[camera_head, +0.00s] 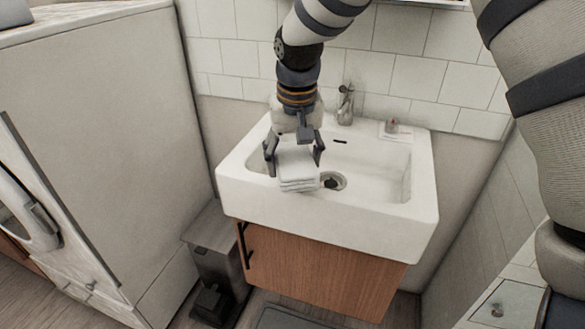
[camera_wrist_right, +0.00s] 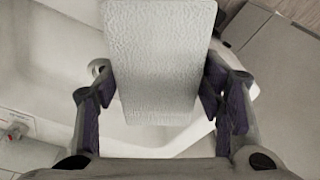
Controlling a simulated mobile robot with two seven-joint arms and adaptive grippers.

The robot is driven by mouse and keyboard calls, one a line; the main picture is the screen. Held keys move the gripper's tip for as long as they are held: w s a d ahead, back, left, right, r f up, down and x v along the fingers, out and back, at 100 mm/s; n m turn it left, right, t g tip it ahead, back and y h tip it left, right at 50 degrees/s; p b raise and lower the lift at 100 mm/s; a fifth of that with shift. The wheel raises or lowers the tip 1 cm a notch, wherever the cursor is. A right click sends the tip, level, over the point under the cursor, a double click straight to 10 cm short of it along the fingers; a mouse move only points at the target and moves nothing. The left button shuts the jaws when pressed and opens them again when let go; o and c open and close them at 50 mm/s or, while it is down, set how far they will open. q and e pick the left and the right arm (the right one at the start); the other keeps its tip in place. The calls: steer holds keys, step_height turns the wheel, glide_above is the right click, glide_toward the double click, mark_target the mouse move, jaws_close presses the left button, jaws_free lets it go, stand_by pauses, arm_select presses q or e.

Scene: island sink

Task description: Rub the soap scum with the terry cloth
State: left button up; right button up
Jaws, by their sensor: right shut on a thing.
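The terry cloth (camera_head: 298,175) is a white folded stack held over the left part of the white sink (camera_head: 409,215), near its front rim. My right gripper (camera_head: 294,158) is shut on the cloth, with a finger on each side of it. In the right wrist view the cloth (camera_wrist_right: 160,60) is a pale textured slab between the dark finger pads of the right gripper (camera_wrist_right: 166,100). I cannot tell whether the cloth touches the sink. I cannot make out any soap scum; the cloth and gripper hide part of the basin. My left gripper is out of view.
A metal faucet (camera_head: 345,104) stands at the sink's back edge. A small dish with a red-topped item (camera_head: 391,127) sits at the back right rim. A pedal bin (camera_head: 213,262) stands at lower left. The basin's right side is clear.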

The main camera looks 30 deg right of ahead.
steer(key=shift+w+r, duration=0.15)
steer(key=shift+r, duration=2.1)
